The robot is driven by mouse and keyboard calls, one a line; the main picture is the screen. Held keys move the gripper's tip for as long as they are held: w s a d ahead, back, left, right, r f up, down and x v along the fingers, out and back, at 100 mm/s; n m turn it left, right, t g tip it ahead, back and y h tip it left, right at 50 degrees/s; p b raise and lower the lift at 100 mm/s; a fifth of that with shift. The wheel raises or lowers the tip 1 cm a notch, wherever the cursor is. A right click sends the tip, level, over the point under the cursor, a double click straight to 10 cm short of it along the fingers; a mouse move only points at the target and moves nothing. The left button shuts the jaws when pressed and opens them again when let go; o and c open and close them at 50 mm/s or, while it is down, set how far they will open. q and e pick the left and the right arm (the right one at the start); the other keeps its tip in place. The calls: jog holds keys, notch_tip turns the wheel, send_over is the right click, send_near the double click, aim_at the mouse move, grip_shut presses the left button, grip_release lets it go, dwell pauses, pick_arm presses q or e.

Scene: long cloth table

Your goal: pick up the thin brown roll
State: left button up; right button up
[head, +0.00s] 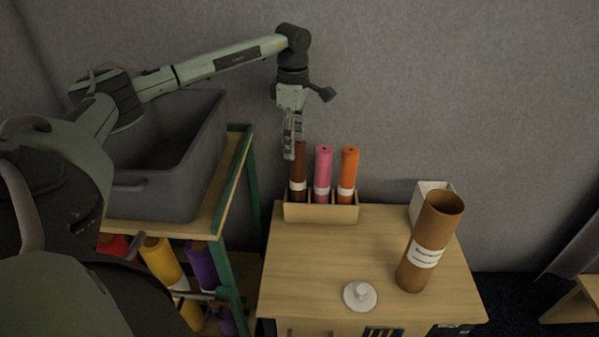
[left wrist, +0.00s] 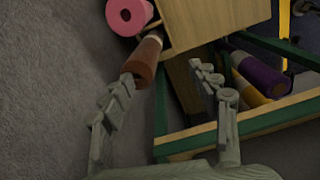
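The thin brown roll (head: 298,173), dark brown with a white label band, stands upright in the left place of a small wooden holder (head: 320,213) at the table's back left. My left gripper (head: 291,150) hangs over it, pointing down, with its fingertips by the roll's top. In the left wrist view my left gripper (left wrist: 161,73) is open and empty. There the brown roll (left wrist: 146,59) shows ahead, its end close to the left-hand finger. I cannot tell whether they touch. My right gripper is not in view.
A pink roll (head: 323,172) and an orange roll (head: 348,174) stand beside it. A wide brown tube (head: 425,262), a white box (head: 418,203) and a white disc (head: 360,296) are farther right. A grey crate (head: 165,200) stands on a green-framed shelf left, with rolls below.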

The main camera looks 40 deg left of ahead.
aim_at(296, 165)
pick_arm(q)
jog(key=shift+f, duration=0.4)
jog(key=f, duration=0.7)
jog(key=shift+w+f, duration=0.15)
jog(key=shift+w, duration=0.2)
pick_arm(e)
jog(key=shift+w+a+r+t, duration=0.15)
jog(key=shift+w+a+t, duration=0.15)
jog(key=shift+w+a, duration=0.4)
pick_arm(q)
grip_shut()
